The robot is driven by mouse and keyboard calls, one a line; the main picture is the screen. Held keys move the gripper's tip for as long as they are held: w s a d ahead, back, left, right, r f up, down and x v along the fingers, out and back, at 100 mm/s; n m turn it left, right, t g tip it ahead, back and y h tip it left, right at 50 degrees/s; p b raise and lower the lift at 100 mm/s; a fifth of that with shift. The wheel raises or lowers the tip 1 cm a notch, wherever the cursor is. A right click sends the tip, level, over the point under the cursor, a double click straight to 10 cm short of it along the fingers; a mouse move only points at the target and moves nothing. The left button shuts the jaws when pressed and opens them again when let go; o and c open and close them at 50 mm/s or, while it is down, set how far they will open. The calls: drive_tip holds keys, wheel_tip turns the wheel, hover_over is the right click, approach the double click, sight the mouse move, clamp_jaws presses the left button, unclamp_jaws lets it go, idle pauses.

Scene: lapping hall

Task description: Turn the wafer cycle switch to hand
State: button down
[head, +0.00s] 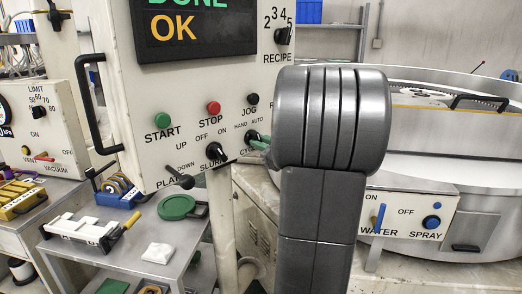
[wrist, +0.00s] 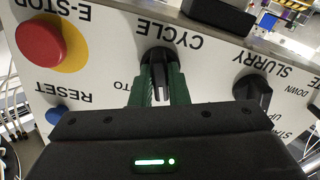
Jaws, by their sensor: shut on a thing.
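The wafer cycle switch (head: 252,136) is a black knob on the white control panel, below the JOG button, with HAND to its left and AUTO to its right. In the wrist view the switch (wrist: 159,57) appears upside down, under the word CYCLE. My gripper (wrist: 160,88) has its two green fingers on either side of the knob, shut on it. In the head view only a bit of the green fingers (head: 260,145) shows, beside my grey wrist. The fingers hide the HAND label in the wrist view; I cannot tell exactly where the knob points.
The black slurry knob (head: 214,152) sits just left of the cycle switch. The red E-STOP (wrist: 52,40) and blue RESET (wrist: 56,114) buttons are close by. A screen (head: 195,25) reads DONE OK. A grey cart (head: 120,230) stands below left.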

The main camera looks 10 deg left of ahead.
drive_tip(key=shift+f+n+b, duration=0.1)
drive_tip(key=shift+n+b, duration=0.45)
drive_tip(key=shift+n, duration=0.35)
drive_tip(key=c, duration=1.4)
unclamp_jaws()
drive_tip(key=shift+d, duration=0.1)
drive_tip(key=v, duration=1.3)
drive_tip(key=shift+s+d, duration=0.15)
drive_tip(key=shift+d, duration=0.2)
drive_tip(key=shift+a, duration=0.1)
drive_tip(key=x, duration=1.3)
drive_tip(key=shift+a, duration=0.35)
